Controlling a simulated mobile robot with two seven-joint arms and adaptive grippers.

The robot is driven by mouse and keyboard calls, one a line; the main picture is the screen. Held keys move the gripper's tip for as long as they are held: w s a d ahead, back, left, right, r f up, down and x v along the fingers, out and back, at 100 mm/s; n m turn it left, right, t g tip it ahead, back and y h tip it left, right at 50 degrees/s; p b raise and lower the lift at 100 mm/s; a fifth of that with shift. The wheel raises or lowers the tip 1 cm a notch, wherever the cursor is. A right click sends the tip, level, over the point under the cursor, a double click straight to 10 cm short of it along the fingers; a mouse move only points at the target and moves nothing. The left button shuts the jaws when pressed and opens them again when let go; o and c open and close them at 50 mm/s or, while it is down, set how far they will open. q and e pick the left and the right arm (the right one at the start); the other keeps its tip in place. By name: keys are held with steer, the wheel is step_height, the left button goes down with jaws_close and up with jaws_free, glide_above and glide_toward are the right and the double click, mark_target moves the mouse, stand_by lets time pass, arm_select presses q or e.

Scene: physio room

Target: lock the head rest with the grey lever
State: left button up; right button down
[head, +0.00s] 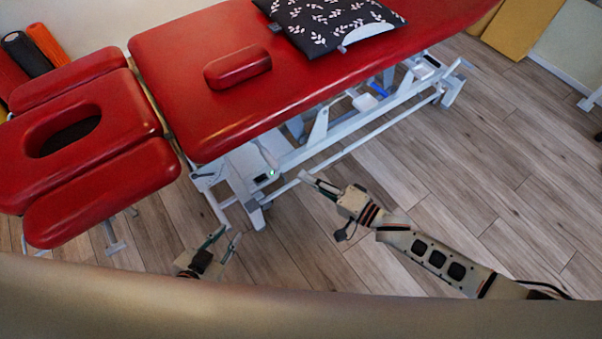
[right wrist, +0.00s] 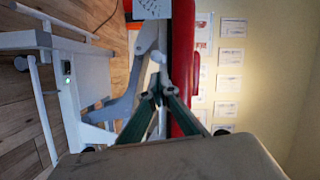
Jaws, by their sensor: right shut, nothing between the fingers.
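The red head rest (head: 95,145), with its face hole, is at the left of the head view, at the end of the red couch (head: 200,85). I cannot clearly pick out the grey lever in the head view; grey metal parts show below the couch end. In the right wrist view a grey-blue bar (right wrist: 128,104) runs beside the red padding, and a small pale knob shows just beyond my fingertips. My right gripper (head: 312,181) is shut and empty, beside the couch's lower frame; its fingers also show in the wrist view (right wrist: 160,88). My left gripper (head: 228,236) is open and empty, low near the head end.
A white couch frame (head: 330,140) with a green light stands under the padding. A patterned cushion (head: 310,20) and a small red pad (head: 238,68) lie on the couch. Rolls (head: 25,52) stand at the far left. Wooden floor (head: 470,150) is free at the right.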

arm_select(q)
steer(key=shift+s+d+r, duration=0.1)
steer(key=shift+d+r, duration=0.2)
steer(key=shift+d, duration=0.15)
arm_select(e)
steer(key=shift+v, duration=0.8)
arm_select(q)
steer(key=shift+f, duration=0.1)
